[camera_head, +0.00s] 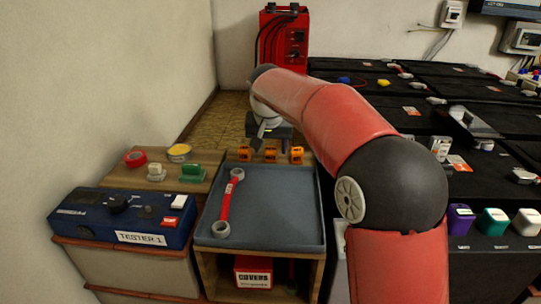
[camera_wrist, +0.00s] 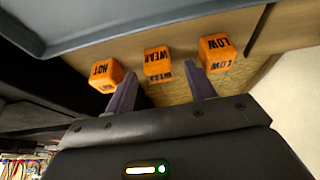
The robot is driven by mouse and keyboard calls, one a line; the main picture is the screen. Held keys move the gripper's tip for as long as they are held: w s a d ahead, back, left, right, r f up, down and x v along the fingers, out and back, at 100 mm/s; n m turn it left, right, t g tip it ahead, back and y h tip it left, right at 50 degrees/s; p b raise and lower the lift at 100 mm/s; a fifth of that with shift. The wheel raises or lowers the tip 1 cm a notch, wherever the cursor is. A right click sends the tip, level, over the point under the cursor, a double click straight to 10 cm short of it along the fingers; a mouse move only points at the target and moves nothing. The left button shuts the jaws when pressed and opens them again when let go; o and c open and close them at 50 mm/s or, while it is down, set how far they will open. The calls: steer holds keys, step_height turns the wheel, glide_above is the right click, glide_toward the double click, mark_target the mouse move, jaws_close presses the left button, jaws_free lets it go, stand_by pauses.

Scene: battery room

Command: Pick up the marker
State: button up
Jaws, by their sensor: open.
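Three small orange marker cubes with black lettering stand in a row on a wooden surface in the wrist view: HOT (camera_wrist: 106,75), WEAK (camera_wrist: 157,63) and LOW (camera_wrist: 216,53). The row also shows behind the tray in the head view, as a left cube (camera_head: 244,153), a middle cube (camera_head: 270,154) and a right cube (camera_head: 297,155). My gripper (camera_wrist: 162,76) is open and empty. Its two fingers point toward the row, with WEAK in the gap between them and apparently just beyond the tips. In the head view my arm partly hides the gripper.
A blue-grey tray (camera_head: 270,225) holding a red wrench (camera_head: 228,200) lies in front of the cubes. Left are a blue tester (camera_head: 110,213), red tape (camera_head: 136,158) and a green block (camera_head: 193,173). Black battery units fill the right. A red machine (camera_head: 285,35) stands behind.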

steer(key=shift+x, duration=0.85)
steer(key=c, duration=1)
steer(key=shift+c, duration=0.2)
